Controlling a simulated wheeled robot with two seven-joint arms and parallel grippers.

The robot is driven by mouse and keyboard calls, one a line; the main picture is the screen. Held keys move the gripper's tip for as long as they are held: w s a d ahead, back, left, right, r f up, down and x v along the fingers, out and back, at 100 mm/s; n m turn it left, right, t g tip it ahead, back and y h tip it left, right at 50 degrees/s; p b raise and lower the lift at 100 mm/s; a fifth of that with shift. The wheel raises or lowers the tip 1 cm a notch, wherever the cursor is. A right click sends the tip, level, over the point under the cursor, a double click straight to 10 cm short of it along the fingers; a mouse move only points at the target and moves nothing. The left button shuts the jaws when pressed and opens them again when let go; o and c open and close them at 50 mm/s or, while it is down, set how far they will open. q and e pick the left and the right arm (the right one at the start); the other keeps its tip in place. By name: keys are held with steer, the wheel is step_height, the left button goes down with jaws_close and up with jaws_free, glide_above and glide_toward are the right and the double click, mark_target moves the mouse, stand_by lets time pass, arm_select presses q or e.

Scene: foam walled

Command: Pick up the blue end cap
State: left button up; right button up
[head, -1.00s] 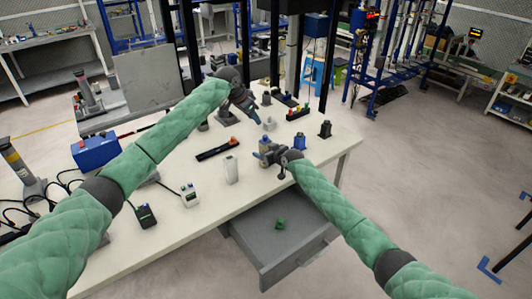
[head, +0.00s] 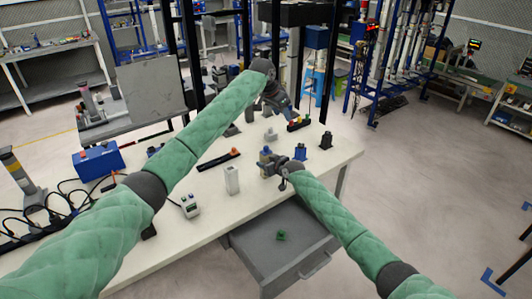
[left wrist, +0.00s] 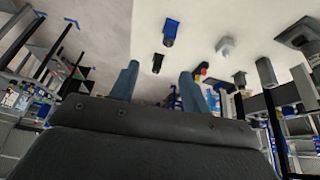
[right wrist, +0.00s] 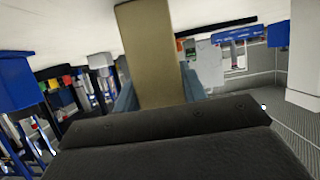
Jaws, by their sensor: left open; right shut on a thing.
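A blue block (head: 300,151), probably the blue end cap, stands on the white table right of my right gripper. It also appears in the left wrist view (left wrist: 170,33), beyond and above the fingertips, apart from them. My left gripper (head: 290,112) is open and empty above the far part of the table; its fingers show spread in the left wrist view (left wrist: 158,72). My right gripper (head: 268,160) is shut on a tan block (right wrist: 146,50), which stands up between its fingers. A small blue patch shows at this gripper in the head view; I cannot tell what it belongs to.
A black block (head: 326,140) and a pale grey piece (head: 270,135) stand near the blue block. A white upright block (head: 232,180) and a dark strip (head: 218,159) lie to the left. An open drawer (head: 262,262) holding a green piece (head: 281,236) juts out below the table.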

arm_select(q)
steer(key=a+f+n+g+y, duration=0.2)
steer(key=a+f+n+y, duration=0.2)
steer(key=a+n, duration=0.15)
steer(key=n, duration=0.3)
glide_above(266, 147)
steer(key=s, duration=0.1)
steer(key=f, duration=0.6)
steer(key=shift+a, duration=0.2)
steer(key=shift+w+d+f, duration=0.1)
steer(key=shift+w+f, duration=0.05)
steer(key=shift+f, duration=0.75)
steer(key=shift+w+d+f, duration=0.1)
steer(key=shift+w+f, duration=0.1)
steer(key=shift+f, duration=0.75)
steer(key=shift+w+f, duration=0.15)
steer(key=shift+f, duration=0.75)
jaws_close()
